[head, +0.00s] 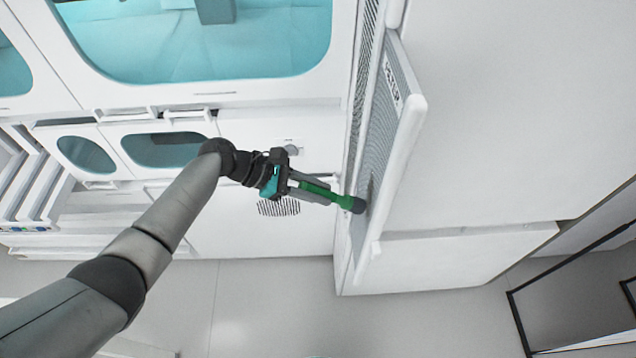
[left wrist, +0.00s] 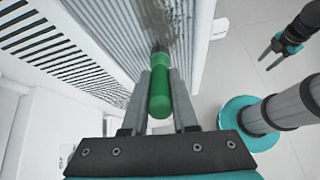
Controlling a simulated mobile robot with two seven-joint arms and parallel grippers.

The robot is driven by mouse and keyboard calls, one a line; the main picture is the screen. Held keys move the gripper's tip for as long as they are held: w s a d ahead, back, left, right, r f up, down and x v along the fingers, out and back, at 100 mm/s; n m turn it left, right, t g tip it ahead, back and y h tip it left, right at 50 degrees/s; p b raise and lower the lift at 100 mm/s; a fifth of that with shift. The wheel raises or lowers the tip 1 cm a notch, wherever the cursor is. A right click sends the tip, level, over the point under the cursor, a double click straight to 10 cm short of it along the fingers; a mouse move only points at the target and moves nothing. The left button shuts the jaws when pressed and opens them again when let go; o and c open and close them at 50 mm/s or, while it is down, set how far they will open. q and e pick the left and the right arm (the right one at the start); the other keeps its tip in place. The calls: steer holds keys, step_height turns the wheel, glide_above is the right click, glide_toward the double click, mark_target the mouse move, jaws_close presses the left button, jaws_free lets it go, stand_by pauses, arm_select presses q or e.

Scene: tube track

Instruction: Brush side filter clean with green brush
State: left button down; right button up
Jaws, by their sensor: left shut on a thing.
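My left gripper (head: 312,190) is shut on the green brush (head: 328,193), with the brush's dark head pointing right toward the side filter. The side filter (head: 378,140) is a white-framed, ridged grey panel standing out from the side of the white cabinet. The brush head is at the filter's lower part and appears to touch it. In the left wrist view the green handle (left wrist: 160,95) lies between the two fingers, and the filter (left wrist: 150,25) shows dark dirt around and above the brush tip. My right gripper (left wrist: 272,48) shows at the upper right of the left wrist view, apart from the filter, its fingers spread.
A white cabinet with teal windows (head: 200,40) stands at the left of the filter. A large white housing (head: 510,110) fills the right. Slatted vents (left wrist: 40,50) show in the left wrist view. Open grey floor (head: 270,310) lies below, with a black-framed structure (head: 515,320) at lower right.

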arm_select(q)
steer(key=shift+s+f, duration=0.65)
steer(key=shift+f, duration=0.35)
steer(key=shift+s+f, duration=0.6)
steer(key=shift+f, duration=0.35)
step_height(320, 180, up, 2)
steer(key=shift+r, duration=0.15)
steer(key=shift+r, duration=0.75)
steer(key=shift+f, duration=0.1)
step_height(320, 180, down, 4)
steer(key=shift+r+b, duration=0.2)
steer(key=shift+b, duration=0.9)
